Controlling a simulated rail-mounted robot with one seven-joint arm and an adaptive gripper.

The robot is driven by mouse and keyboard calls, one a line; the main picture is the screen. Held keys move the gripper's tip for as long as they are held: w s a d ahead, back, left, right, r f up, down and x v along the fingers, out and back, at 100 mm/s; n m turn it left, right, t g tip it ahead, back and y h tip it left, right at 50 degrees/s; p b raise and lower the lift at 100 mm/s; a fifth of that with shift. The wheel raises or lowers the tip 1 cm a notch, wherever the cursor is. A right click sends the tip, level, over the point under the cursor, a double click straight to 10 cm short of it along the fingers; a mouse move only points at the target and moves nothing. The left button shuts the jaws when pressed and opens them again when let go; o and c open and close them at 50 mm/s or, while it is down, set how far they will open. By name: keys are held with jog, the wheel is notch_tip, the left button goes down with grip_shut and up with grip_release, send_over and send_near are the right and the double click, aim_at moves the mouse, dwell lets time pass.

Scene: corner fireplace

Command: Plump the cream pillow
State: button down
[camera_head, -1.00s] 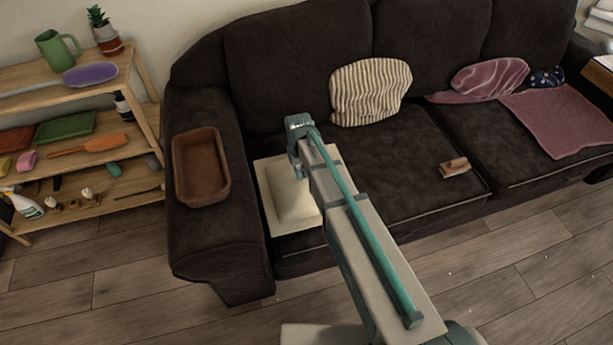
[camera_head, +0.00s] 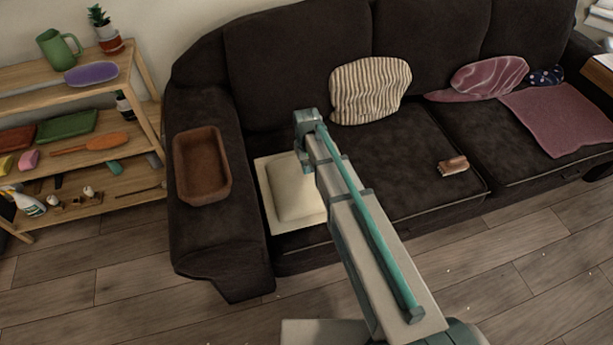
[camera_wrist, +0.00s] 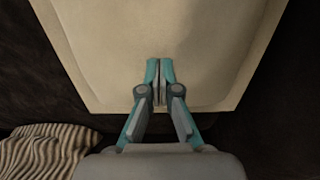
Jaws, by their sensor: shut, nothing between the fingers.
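The cream pillow (camera_head: 290,196) lies flat on the left seat of the dark sofa, beside the left armrest. Its middle is raised and its border is flat. My arm covers part of its right side in the head view. In the wrist view the pillow (camera_wrist: 200,40) fills the upper middle. My gripper (camera_wrist: 160,72) is shut and empty, with its fingertips over the pillow near one edge. I cannot tell whether the fingertips touch the cloth. In the head view the fingers are mostly hidden by my arm.
A brown tray (camera_head: 180,172) rests on the left armrest. A striped pillow (camera_head: 368,90) leans on the backrest; it also shows in the wrist view (camera_wrist: 45,150). A brush (camera_head: 453,166) lies on the middle of the seat. A wooden shelf (camera_head: 140,75) stands at the left.

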jog(key=shift+f+b, duration=0.4)
jog(key=shift+f, duration=0.85)
jog(key=shift+r, duration=0.1)
jog(key=shift+w+d+r+p, duration=0.25)
jog(key=shift+d+r+p, duration=0.4)
jog(key=shift+d+r, duration=0.2)
jog(key=shift+w+d+r+p, duration=0.25)
jog(key=shift+d+r+p, duration=0.35)
jog(key=shift+d+r, duration=0.2)
jog(key=shift+f, duration=0.1)
jog(key=shift+f, duration=0.1)
jog(key=shift+f+b, duration=0.7)
jog(key=shift+f, duration=0.85)
jog(key=shift+r, duration=0.1)
